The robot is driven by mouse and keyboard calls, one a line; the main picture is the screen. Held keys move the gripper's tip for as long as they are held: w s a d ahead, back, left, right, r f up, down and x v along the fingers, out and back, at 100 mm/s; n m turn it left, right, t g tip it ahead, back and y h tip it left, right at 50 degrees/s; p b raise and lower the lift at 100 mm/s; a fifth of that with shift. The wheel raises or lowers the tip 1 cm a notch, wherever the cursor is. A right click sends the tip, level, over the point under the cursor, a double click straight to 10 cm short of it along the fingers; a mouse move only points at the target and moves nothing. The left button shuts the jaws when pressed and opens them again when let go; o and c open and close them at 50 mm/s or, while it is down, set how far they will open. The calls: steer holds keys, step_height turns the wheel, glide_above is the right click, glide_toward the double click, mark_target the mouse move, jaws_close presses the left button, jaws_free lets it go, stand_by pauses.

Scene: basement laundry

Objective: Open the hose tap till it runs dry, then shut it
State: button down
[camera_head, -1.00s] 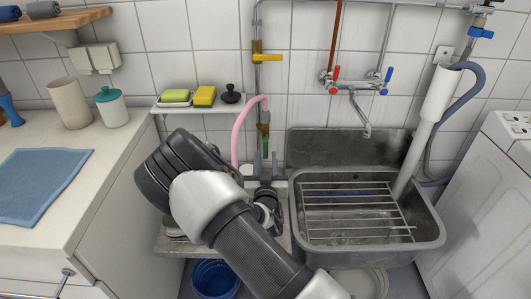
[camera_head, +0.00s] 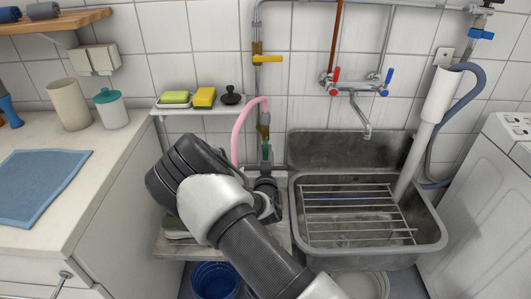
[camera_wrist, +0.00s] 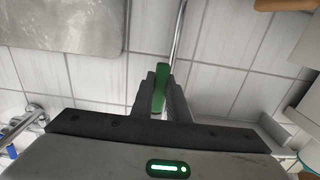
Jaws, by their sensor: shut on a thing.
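The hose tap's green handle (camera_head: 266,150) shows on the grey wall pipe left of the sink, just below a brass fitting (camera_head: 263,130). A pink hose (camera_head: 238,132) loops from the pipe and drops behind my arm. My gripper (camera_wrist: 162,92) is shut on the green handle (camera_wrist: 161,73), with a finger on each side of it in the wrist view. In the head view my wrist and arm hide the fingers and whatever lies below the handle. I cannot see any water running.
A steel sink (camera_head: 433,225) with a wire rack (camera_head: 350,200) lies right of my gripper. A yellow-handled valve (camera_head: 267,58) is higher on the pipe. A shelf (camera_head: 207,108) with soap and a sponge is at left. A blue bucket (camera_head: 215,282) stands below.

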steer(key=shift+n, duration=0.3)
steer(key=shift+d+f+n+b, duration=0.1)
steer(key=shift+d+n+b, duration=0.3)
steer(key=shift+n, duration=0.5)
steer(key=shift+d+r+n+b, duration=0.3)
steer(key=shift+n, duration=1.35)
steer(key=shift+d+r+n+b, duration=0.25)
steer(key=shift+d+n+b, duration=0.1)
steer(key=shift+n, duration=1.35)
steer(key=shift+d+r+n+b, duration=0.3)
steer(key=shift+n, duration=1.35)
steer(key=c, duration=1.7)
jaws_free()
